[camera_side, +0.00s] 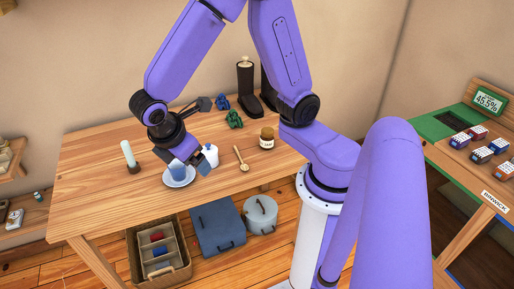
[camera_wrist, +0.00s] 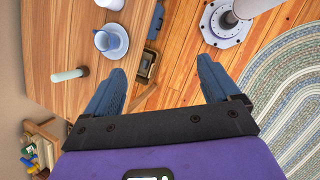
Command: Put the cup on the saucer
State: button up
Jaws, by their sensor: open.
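A small blue cup (camera_side: 177,170) stands on the white saucer (camera_side: 180,183), near the front edge of the wooden table. In the wrist view the cup (camera_wrist: 103,40) is on the saucer (camera_wrist: 122,46), left of and beyond my fingertips. My gripper (camera_side: 190,163) is open, close above and beside the cup in the side view, and partly overlaps it there. In the wrist view the gap between the fingers of my gripper (camera_wrist: 160,68) is empty, and no finger visibly holds the cup.
Dark boots (camera_side: 247,88) stand behind. The table's left front is clear.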

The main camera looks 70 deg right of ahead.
jog(key=s+d+r+m+y, duration=0.1)
jog(key=s+r+y, duration=0.1)
jog(key=s, duration=0.5)
jog(key=s+d+r+y, duration=0.2)
jog(key=s+y, duration=0.1)
jog(key=s, duration=0.5)
jog(key=shift+d+m+y, duration=0.25)
jog(key=shift+m+y, duration=0.05)
jog(key=shift+m, duration=0.1)
